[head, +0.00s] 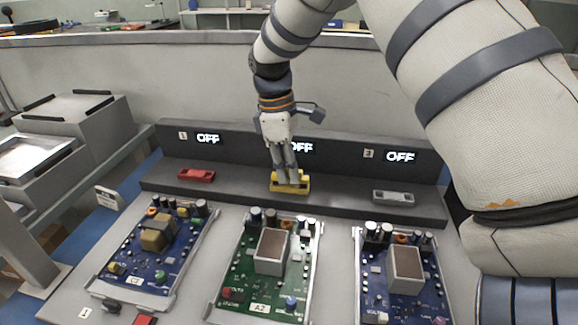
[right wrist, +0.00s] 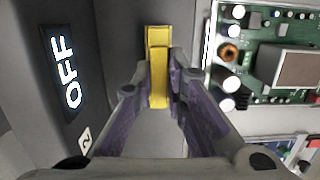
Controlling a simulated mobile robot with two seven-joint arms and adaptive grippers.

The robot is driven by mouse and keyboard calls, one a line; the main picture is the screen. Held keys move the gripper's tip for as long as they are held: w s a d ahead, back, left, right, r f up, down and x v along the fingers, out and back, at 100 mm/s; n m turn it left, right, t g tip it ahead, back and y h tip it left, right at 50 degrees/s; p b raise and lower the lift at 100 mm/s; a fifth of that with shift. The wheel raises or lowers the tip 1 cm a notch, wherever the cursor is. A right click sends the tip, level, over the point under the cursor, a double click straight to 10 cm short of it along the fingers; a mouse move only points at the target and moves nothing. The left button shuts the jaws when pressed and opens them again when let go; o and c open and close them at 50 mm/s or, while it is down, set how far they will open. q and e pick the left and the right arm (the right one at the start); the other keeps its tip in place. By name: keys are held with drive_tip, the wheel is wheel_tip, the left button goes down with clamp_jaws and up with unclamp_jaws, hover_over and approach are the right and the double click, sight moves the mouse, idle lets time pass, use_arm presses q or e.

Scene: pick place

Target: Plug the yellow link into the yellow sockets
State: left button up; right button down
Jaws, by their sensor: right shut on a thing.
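My right gripper (head: 287,178) reaches down to the middle of the dark ledge, its fingers close together at a yellow piece (head: 303,184). In the right wrist view the fingers (right wrist: 160,88) are shut on the yellow link (right wrist: 158,95). More yellow (right wrist: 158,38) continues beyond the fingertips. The link is at the yellow spot on the ledge, below the middle OFF display. The fingers hide part of it, and I cannot tell whether it is seated in the sockets. My left gripper is in neither view.
A red piece (head: 196,175) sits left on the ledge and a grey one (head: 393,196) right. OFF displays stand behind. Blue (head: 130,255), green (head: 236,268) and blue (head: 378,275) circuit boards lie in front. Small loose parts (head: 145,320) lie at the front left.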

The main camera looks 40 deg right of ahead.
drive_tip(key=shift+f, duration=0.55)
idle(0.7)
drive_tip(key=c, duration=0.9)
unclamp_jaws()
drive_tip(key=shift+r+p, duration=0.45)
drive_tip(key=shift+r, duration=2.05)
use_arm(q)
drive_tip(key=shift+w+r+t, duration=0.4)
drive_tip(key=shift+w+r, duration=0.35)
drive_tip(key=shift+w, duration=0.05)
use_arm(e)
drive_tip(key=shift+r, duration=1.05)
